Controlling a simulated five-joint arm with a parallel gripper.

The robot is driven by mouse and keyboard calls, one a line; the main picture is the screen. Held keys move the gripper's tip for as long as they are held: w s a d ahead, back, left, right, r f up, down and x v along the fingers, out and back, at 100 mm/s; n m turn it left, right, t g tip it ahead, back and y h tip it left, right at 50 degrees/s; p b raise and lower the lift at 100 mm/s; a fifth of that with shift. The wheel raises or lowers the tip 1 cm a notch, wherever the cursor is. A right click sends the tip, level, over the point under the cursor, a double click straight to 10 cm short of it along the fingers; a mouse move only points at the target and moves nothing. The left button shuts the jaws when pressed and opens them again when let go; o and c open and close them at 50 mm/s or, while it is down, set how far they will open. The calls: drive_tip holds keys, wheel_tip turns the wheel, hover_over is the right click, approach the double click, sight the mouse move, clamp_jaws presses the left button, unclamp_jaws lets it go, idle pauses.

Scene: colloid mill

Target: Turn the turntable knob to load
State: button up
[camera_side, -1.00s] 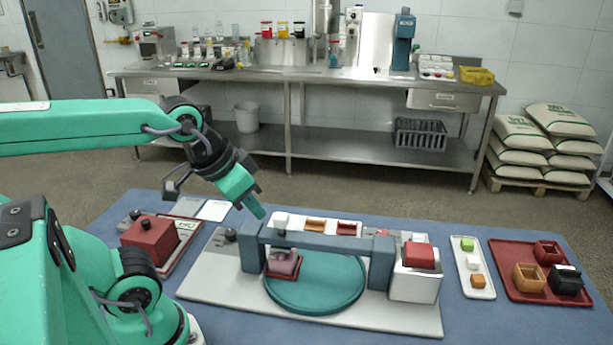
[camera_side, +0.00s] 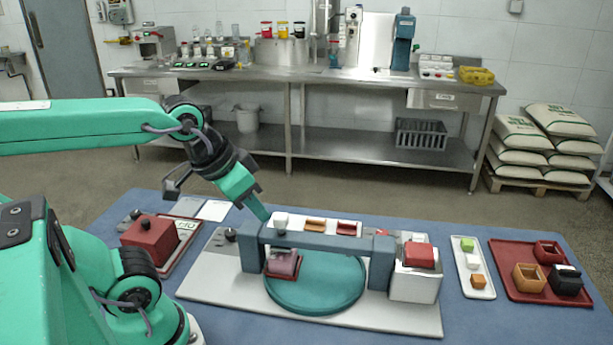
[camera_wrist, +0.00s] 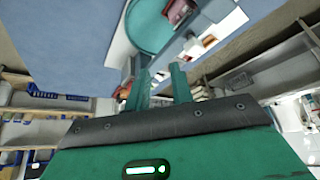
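The teal round turntable (camera_side: 315,288) sits on a white base plate (camera_side: 210,285), partly under a grey-blue bridge (camera_side: 325,243). A pinkish block in a red tray (camera_side: 283,264) rests on the turntable's left side. A dark grey knob (camera_side: 231,235) stands at the plate's back left; I cannot tell if it is the turntable knob or read any load mark. My gripper (camera_side: 264,214) is just behind the bridge's left end, near a small white block (camera_side: 281,220). In the wrist view my gripper (camera_wrist: 160,75) shows two fingers apart with nothing between them. The turntable (camera_wrist: 150,25) shows beyond them.
A red box (camera_side: 150,238) stands at the left. A white tray (camera_side: 466,285) and a red tray (camera_side: 515,288) with small containers lie further right. Blue mat is clear in front.

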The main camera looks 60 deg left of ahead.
drive_tip(key=o, duration=0.5)
drive_tip(key=shift+w+r, duration=0.2)
drive_tip(key=shift+w, duration=0.2)
drive_tip(key=shift+o, duration=0.2)
drive_tip(key=n+g, duration=0.6)
drive_tip(key=n, duration=0.6)
hover_over(382, 232)
drive_tip(key=shift+f, duration=7.55)
drive_tip(key=shift+f, duration=3.9)
